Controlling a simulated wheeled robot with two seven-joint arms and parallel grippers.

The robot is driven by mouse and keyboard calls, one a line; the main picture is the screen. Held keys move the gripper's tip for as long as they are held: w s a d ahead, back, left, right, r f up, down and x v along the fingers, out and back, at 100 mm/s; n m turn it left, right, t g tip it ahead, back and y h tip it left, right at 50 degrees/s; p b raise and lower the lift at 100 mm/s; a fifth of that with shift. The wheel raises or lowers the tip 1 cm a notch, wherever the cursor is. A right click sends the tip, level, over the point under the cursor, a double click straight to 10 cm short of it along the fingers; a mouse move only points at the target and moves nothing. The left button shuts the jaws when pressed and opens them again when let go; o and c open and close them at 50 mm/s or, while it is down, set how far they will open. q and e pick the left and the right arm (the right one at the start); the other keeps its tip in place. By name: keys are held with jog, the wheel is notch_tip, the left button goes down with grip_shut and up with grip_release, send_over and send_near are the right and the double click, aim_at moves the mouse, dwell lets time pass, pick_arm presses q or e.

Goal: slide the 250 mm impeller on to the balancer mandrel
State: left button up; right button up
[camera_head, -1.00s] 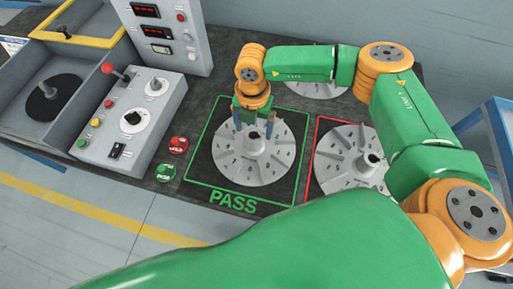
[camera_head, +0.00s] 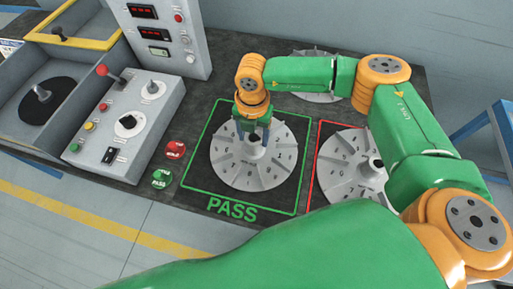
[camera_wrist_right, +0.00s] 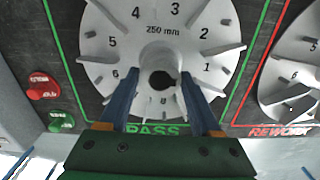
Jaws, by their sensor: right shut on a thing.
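The grey 250 mm impeller (camera_head: 230,170) lies flat inside the green PASS outline, with its label readable in the right wrist view (camera_wrist_right: 163,48). My right gripper (camera_head: 254,140) points down from above at its raised hub. In the right wrist view its two blue fingers (camera_wrist_right: 160,80) are shut on the hub, one on each side. The balancer mandrel (camera_head: 42,93) is a short grey spindle standing bare on a black disc in the grey housing at the far left. My left gripper is out of view.
A second impeller (camera_head: 338,172) lies in the red REWORK outline, partly behind my arm. Another impeller (camera_head: 305,96) lies at the back. A control box (camera_head: 125,130) with a red-knobbed lever stands between housing and PASS area. Red (camera_head: 175,149) and green (camera_head: 161,178) buttons sit beside it.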

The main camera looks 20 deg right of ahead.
notch_tip(320, 180, up, 7)
jog(key=p, duration=0.4)
jog(key=shift+r+p, duration=0.2)
jog(key=shift+p, duration=0.2)
dwell(1.0)
